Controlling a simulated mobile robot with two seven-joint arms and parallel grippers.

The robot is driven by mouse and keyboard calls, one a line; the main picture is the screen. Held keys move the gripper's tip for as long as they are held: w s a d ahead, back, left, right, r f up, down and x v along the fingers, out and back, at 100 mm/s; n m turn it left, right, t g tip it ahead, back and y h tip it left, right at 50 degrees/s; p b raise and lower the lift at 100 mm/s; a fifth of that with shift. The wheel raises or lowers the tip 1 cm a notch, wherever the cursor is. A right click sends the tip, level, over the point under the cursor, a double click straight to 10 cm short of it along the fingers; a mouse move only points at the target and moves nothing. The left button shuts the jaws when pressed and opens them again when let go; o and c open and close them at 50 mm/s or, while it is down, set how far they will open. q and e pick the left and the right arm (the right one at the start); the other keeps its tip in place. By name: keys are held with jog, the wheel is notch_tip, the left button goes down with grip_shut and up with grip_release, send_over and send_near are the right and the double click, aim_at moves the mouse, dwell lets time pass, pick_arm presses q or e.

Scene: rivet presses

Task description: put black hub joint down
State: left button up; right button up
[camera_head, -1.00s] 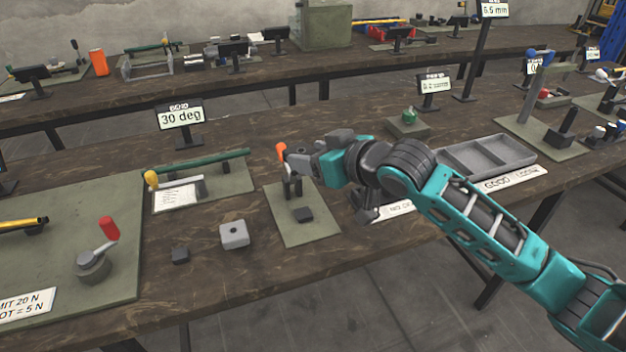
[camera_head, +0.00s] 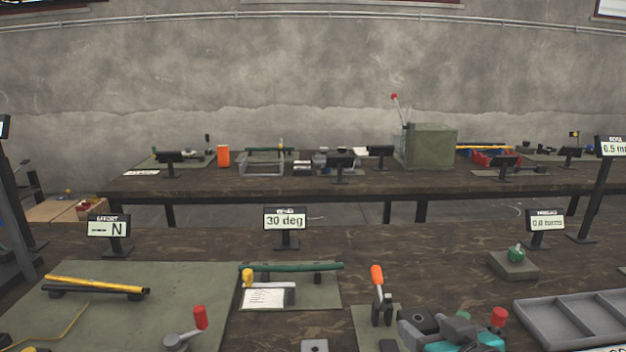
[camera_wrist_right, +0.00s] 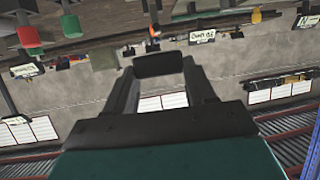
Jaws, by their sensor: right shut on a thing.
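The black hub joint (camera_head: 423,320) is a dark block with a round hole in its top, at the bottom edge of the head view. My right gripper (camera_head: 436,338) is shut on it; the fingers are partly cut off by the picture's edge. In the right wrist view the dark block (camera_wrist_right: 159,65) sits between the fingertips of the right gripper (camera_wrist_right: 160,76). I cannot tell whether the joint touches anything below. My left gripper is not in view.
Left of the gripper stand an orange-handled clamp (camera_head: 378,295) and a grey block (camera_head: 315,346). A grey divided tray (camera_head: 570,322) lies to the right. A green-knobbed block (camera_head: 515,262) is behind. Bare tabletop (camera_head: 440,275) lies between clamp and block.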

jog(key=s+d+f+m+h, duration=0.1)
jog(key=s+d+m+h, duration=0.1)
jog(key=s, duration=0.2)
jog(key=w+r+n+y, duration=0.1)
jog(key=w, duration=0.1)
jog(key=w+a+r+n+y, duration=0.1)
jog(key=w, duration=0.1)
jog(key=w+a+r+n+y, duration=0.1)
jog(key=w, duration=0.2)
jog(key=shift+a, duration=0.25)
notch_tip(320, 180, up, 6)
jog(key=n+y, duration=0.2)
jog(key=y, duration=0.1)
send_over(421, 307)
jog(key=w+a, duration=0.1)
jog(key=w, duration=0.1)
jog(key=shift+a+f+g, duration=0.15)
jog(key=shift+f+g, duration=0.05)
jog(key=shift+g, duration=0.2)
notch_tip(421, 307, down, 16)
jog(key=b, duration=0.2)
jog(key=shift+f+b, duration=0.2)
jog(key=shift+b, duration=0.1)
notch_tip(421, 307, down, 3)
jog(key=shift+h, duration=0.3)
jog(key=shift+f, duration=0.1)
jog(key=shift+f, duration=0.1)
